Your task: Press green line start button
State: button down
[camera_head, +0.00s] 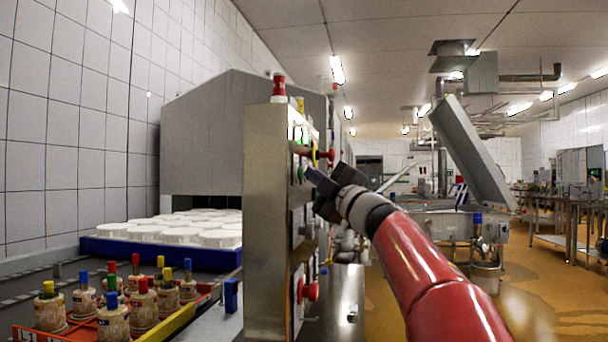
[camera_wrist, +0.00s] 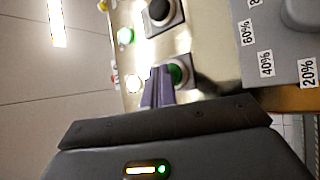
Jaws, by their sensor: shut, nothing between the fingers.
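In the wrist view, a green button (camera_wrist: 178,74) on a square plate sits on the metal control panel (camera_wrist: 205,45). My gripper (camera_wrist: 161,72) is shut and empty, its purple fingertips at the left edge of this button and partly in front of it. I cannot tell whether they touch it. A lit green lamp (camera_wrist: 126,36) and a black knob (camera_wrist: 158,10) are above on the panel. In the head view, my gripper (camera_head: 308,172) points at the face of the steel control cabinet (camera_head: 263,220), close to a green button (camera_head: 300,174).
Red buttons (camera_head: 311,291) stick out from the cabinet lower down. White moulds (camera_head: 180,236) lie in a blue tray (camera_head: 105,248) on the conveyor at left. A crate (camera_head: 190,314) of bottles with coloured caps stands in front. Percentage labels (camera_wrist: 266,64) show beside the button.

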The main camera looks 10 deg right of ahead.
jog(key=shift+s+d, duration=0.25)
jog(key=shift+d, duration=0.45)
jog(key=shift+s+d+p, duration=0.15)
jog(key=shift+s+d, duration=0.1)
jog(key=shift+d, duration=0.55)
jog(key=shift+s+d+p, duration=0.1)
jog(key=shift+s+d, duration=0.2)
jog(key=shift+d, duration=0.55)
jog(key=shift+s+d+p, duration=0.15)
jog(key=shift+s+d, duration=0.1)
jog(key=shift+d, duration=0.55)
jog(key=s+d+f+m+g+h, duration=0.1)
jog(key=s+d+f+m+h, duration=0.2)
jog(key=s+f+m+h, duration=0.35)
jog(key=s+d+f+m+h, duration=0.3)
jog(key=d+f+m+h, duration=0.15)
jog(key=m+h, duration=0.45)
jog(key=s+a+f+m+g+y, duration=0.1)
jog(key=s+a+f+g, duration=0.2)
jog(key=s+f, duration=0.6)
jog(key=s+a+f+m+g+y, duration=0.1)
jog(key=s+f+g, duration=0.4)
jog(key=f, duration=0.8)
jog(key=s+a+f+m+g+y, duration=0.1)
jog(key=s+a+f+m+g, duration=0.2)
jog(key=s+f, duration=0.8)
jog(key=shift+s+a+f+g, duration=0.4)
jog(key=shift+s+a+g, duration=0.45)
jog(key=shift+a+g, duration=0.25)
